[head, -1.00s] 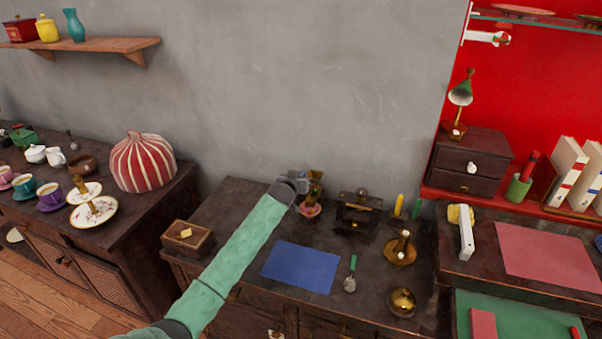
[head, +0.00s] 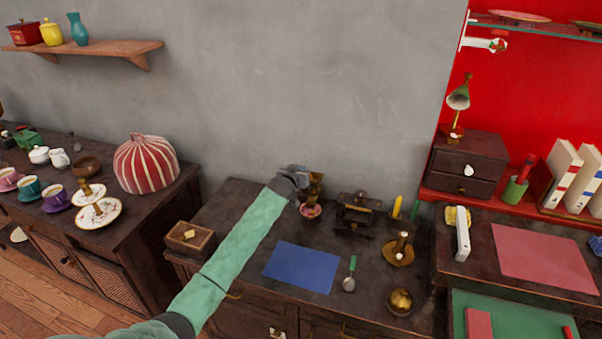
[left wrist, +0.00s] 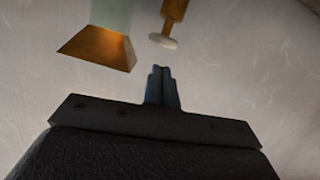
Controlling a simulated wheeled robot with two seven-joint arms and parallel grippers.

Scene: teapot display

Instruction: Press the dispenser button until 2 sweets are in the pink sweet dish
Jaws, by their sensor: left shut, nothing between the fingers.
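The brass sweet dispenser (head: 316,186) stands at the back of the dark middle cabinet, partly hidden by my left gripper (head: 300,172). The pink sweet dish (head: 310,211) sits below it; how many sweets it holds is too small to tell. In the left wrist view my left gripper (left wrist: 161,72) is shut and empty. Its tips point at a brass rod with a pale round end (left wrist: 163,41), which looks like the button, with a small gap in the picture. A flared brass part (left wrist: 98,47) below pale green glass shows to its left. My right gripper is not in view.
A dark metal device (head: 358,212) stands right of the dispenser, then a brass candlestick (head: 398,250).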

